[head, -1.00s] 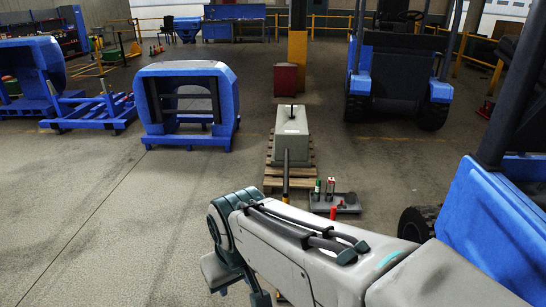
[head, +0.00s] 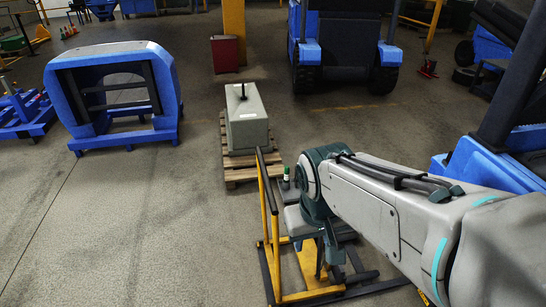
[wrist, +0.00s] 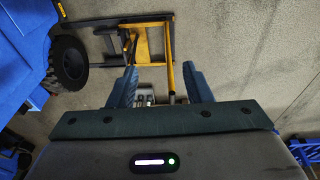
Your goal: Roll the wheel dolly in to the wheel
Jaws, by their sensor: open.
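The wheel dolly is a yellow upright frame (head: 264,207) on a dark low base, standing front centre in the head view. The wrist view shows its yellow frame (wrist: 142,48) from above. The wheel (wrist: 69,62), a black tyre beside a blue vehicle, is at the upper left of the wrist view, apart from the frame and left of it. My arm hides it in the head view. My gripper (wrist: 160,86) is open; a yellow bar shows between its fingers, closer to the right one. I cannot tell the bar's depth; no contact is visible.
A grey counterweight block (head: 247,120) rests on a wooden pallet (head: 240,174) behind the dolly. A blue counterweight frame (head: 112,95) stands left. Blue vehicle bodywork (head: 480,145) is close on the right. The floor at front left is clear.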

